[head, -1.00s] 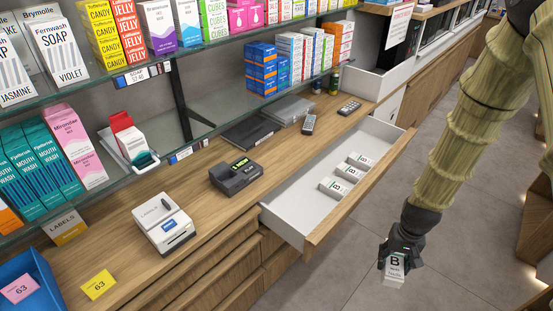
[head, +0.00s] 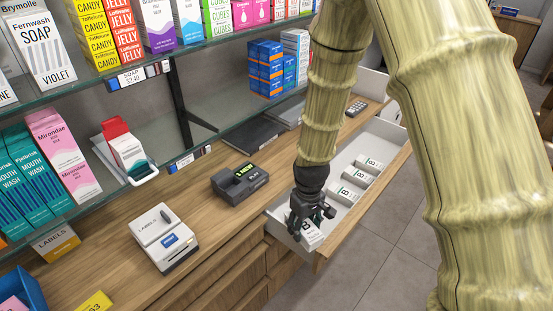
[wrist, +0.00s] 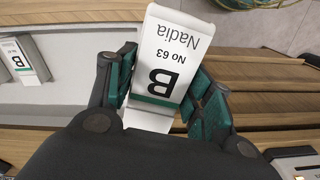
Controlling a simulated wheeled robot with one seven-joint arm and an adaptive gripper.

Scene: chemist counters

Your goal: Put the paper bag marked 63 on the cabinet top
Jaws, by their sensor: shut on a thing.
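My gripper (head: 310,222) is shut on a white paper bag (head: 312,238) near the near end of the open drawer (head: 281,231). In the wrist view the bag (wrist: 165,62) reads "B", "No 63" and "Nadia", with a green stripe, and sits between my two fingers. In the head view my fingers cover part of it. I cannot tell its exact height over the drawer. Three similar white bags (head: 355,177) lie in the drawer. The wooden cabinet top (head: 120,283) runs along the shelves, left of the drawer.
On the top stand a white label printer (head: 165,238), a dark card terminal (head: 240,183) and a dark flat device (head: 253,137). A yellow card (head: 95,303) and a blue tray (head: 22,291) are at the lower left. Glass shelves (head: 210,125) overhang the back.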

